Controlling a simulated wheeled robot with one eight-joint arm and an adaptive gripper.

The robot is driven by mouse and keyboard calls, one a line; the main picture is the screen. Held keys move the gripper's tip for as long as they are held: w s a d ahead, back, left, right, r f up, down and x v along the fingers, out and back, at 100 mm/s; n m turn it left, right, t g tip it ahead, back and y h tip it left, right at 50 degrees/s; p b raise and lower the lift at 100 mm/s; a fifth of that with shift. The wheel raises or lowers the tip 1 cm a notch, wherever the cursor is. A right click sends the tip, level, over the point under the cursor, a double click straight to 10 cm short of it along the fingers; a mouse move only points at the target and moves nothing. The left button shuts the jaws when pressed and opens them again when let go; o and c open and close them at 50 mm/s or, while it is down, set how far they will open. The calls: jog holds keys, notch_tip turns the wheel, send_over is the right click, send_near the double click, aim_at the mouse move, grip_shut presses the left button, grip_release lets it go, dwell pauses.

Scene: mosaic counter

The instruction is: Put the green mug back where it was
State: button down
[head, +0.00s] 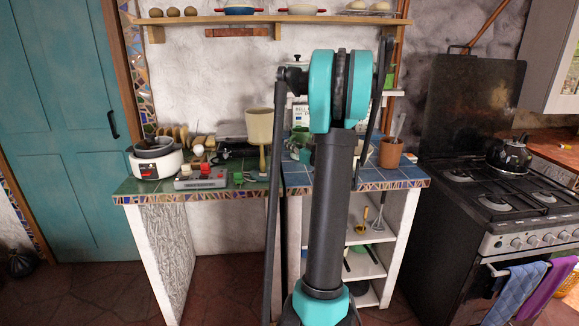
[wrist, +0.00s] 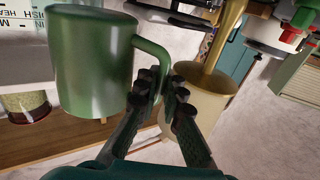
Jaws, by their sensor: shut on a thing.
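The green mug (wrist: 92,65) fills the upper left of the wrist view, with its handle toward the middle. My gripper (wrist: 163,82) is shut on the handle, one dark finger on each side of it. The wrist picture is upside down, so the lamp stem rises from its shade there. In the head view my gripper is hidden behind my arm. A patch of green (head: 300,139) shows just left of my arm above the tiled counter; it fits the mug, but it is too small and covered to be sure.
A cream lamp (head: 259,127) stands left of my arm and shows close beside my gripper in the wrist view (wrist: 205,100). A white cooker pot (head: 157,163) and a grey-red device (head: 200,180) stand on the left counter. A terracotta pot (head: 391,153) stands right. A shelf (head: 215,19) runs above.

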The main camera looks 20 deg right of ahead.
jog(key=shift+f, duration=4.4)
jog(key=c, duration=1.6)
grip_release()
jog(key=shift+f, duration=0.1)
jog(key=shift+c, duration=0.2)
